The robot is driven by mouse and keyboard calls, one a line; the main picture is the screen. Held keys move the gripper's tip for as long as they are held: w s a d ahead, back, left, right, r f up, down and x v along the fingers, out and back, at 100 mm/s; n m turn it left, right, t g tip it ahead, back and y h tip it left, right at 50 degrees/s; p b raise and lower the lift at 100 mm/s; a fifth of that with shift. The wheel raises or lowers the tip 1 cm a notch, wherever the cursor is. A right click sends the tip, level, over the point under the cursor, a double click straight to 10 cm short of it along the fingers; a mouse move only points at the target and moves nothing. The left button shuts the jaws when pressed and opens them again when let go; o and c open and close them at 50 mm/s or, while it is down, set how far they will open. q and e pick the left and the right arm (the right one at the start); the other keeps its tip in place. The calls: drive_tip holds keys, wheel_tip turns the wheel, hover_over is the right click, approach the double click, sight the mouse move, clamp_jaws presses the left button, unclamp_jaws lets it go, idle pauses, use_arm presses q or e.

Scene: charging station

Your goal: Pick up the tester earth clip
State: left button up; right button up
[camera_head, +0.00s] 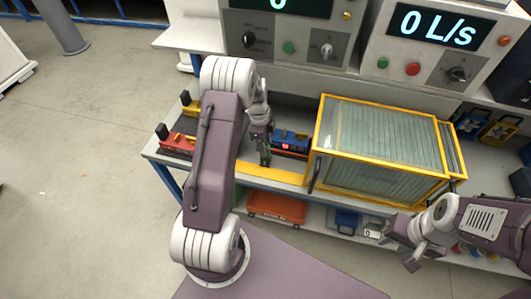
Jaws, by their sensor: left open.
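My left gripper (265,158) points down over the bench front, beside a blue tester-like box (290,144) with a red button. It is open. A small dark greenish piece shows at its fingertips; I cannot tell whether this is the earth clip or part of the fingers. No earth clip can be made out for certain, and my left arm hides part of the bench. My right gripper (403,252) is at the lower right, in front of the bench and away from the blue box. Its fingers look spread, with nothing seen between them.
A yellow-framed glass case (380,150) stands on the bench right of the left gripper. Red (178,143) and yellow (190,105) devices sit at the left end. Consoles with displays (437,28) stand behind. An orange bin (277,207) is on the lower shelf. Floor at left is clear.

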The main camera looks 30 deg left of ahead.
use_arm(q)
drive_tip(key=f, duration=0.4)
drive_tip(key=shift+d+p, duration=0.4)
drive_tip(key=shift+w+f, duration=0.15)
drive_tip(key=shift+f, duration=0.05)
clamp_jaws()
drive_tip(key=shift+r, duration=0.1)
